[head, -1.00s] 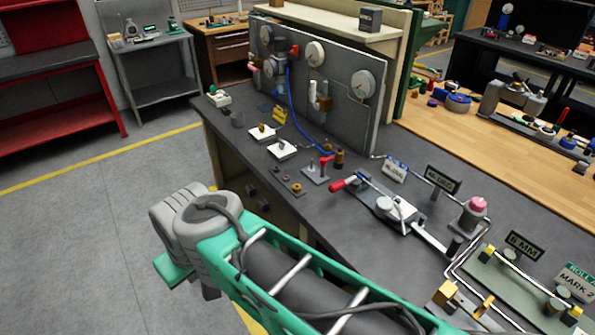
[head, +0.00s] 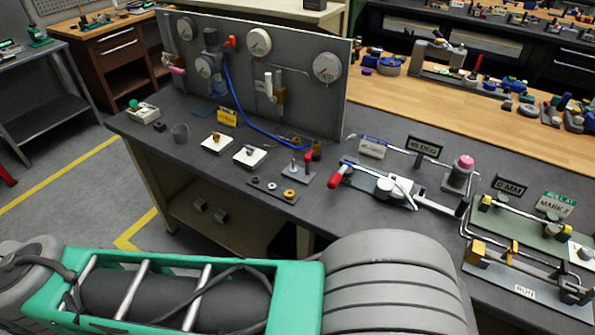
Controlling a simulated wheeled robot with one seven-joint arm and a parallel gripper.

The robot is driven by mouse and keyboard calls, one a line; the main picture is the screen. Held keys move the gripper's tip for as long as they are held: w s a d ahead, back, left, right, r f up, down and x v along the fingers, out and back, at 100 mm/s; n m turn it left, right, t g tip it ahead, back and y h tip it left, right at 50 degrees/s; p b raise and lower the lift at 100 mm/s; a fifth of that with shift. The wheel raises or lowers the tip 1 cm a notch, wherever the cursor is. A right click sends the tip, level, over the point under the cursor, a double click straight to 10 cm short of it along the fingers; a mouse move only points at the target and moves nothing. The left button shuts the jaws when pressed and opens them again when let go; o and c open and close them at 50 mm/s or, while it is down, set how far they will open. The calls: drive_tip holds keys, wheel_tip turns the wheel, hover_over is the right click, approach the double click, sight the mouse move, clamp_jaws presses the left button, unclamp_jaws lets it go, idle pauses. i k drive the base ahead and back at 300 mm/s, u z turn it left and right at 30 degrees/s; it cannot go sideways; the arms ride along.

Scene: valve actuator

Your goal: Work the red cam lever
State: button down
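Three red-handled things could be the cam lever, and I cannot tell which it is. A small red lever (head: 308,161) stands upright on a little grey plate (head: 299,179) near the middle of the bench. A red grip (head: 335,175) ends the long handle of a bending tool (head: 385,187) just to its right. A small red handle (head: 231,41) sits on the upright gauge panel (head: 300,100) at the back. My green and grey arm crosses the bottom of the head view, in front of the bench. My gripper is outside the picture.
The dark bench top (head: 165,140) holds white pads, a grey cup (head: 180,133), and a strip with washers (head: 272,190). A blue hose (head: 235,100) runs down from the panel. Tube fixtures and signs crowd the right side. The floor at left is clear.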

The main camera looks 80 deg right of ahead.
sight(347, 171)
drive_tip(key=z, duration=0.35)
drive_tip(key=i, duration=0.75)
drive_tip(key=z, duration=1.35)
drive_tip(key=i, duration=0.55)
drive_tip(key=z, duration=0.55)
